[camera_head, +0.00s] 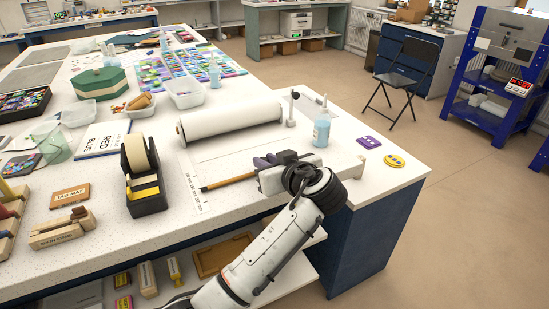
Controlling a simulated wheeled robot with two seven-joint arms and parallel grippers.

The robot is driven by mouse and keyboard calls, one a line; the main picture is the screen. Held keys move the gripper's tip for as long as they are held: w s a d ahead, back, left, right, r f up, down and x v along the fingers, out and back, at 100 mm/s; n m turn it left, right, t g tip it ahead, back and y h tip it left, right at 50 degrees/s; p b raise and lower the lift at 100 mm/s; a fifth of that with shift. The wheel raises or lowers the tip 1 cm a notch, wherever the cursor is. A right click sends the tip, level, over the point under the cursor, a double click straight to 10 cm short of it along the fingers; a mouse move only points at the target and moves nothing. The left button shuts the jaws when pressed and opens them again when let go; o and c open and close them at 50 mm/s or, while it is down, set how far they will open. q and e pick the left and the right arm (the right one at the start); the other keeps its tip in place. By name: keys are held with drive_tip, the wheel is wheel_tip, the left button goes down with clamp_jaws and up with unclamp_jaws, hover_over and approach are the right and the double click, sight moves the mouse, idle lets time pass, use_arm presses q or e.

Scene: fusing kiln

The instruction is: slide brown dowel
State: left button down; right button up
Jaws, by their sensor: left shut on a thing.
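The brown dowel (229,182) is a thin stick with a dark left tip, lying low over the white table (235,215) near its front edge. My left gripper (262,172) is shut on its right end. The gripper and wrist hide that end. I cannot tell whether the dowel touches the tabletop. My right gripper is not in view.
A white paper roll (232,118) lies behind the dowel, with a printed ruler strip (193,188) by the dowel's left tip. A black tape dispenser (147,192) stands to the left. A blue bottle (321,133) and a purple piece (368,142) are to the right.

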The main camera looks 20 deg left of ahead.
use_arm(q)
drive_tip(key=shift+s+d, duration=0.4)
drive_tip(key=shift+s, duration=0.05)
drive_tip(key=shift+s+d, duration=0.45)
drive_tip(key=shift+d, duration=0.2)
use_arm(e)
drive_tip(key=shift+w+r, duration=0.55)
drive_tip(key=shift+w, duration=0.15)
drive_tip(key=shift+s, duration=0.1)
use_arm(q)
drive_tip(key=c, duration=1.7)
unclamp_jaws()
drive_tip(key=shift+o, duration=0.3)
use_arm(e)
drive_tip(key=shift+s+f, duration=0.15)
use_arm(q)
drive_tip(key=shift+d, duration=0.15)
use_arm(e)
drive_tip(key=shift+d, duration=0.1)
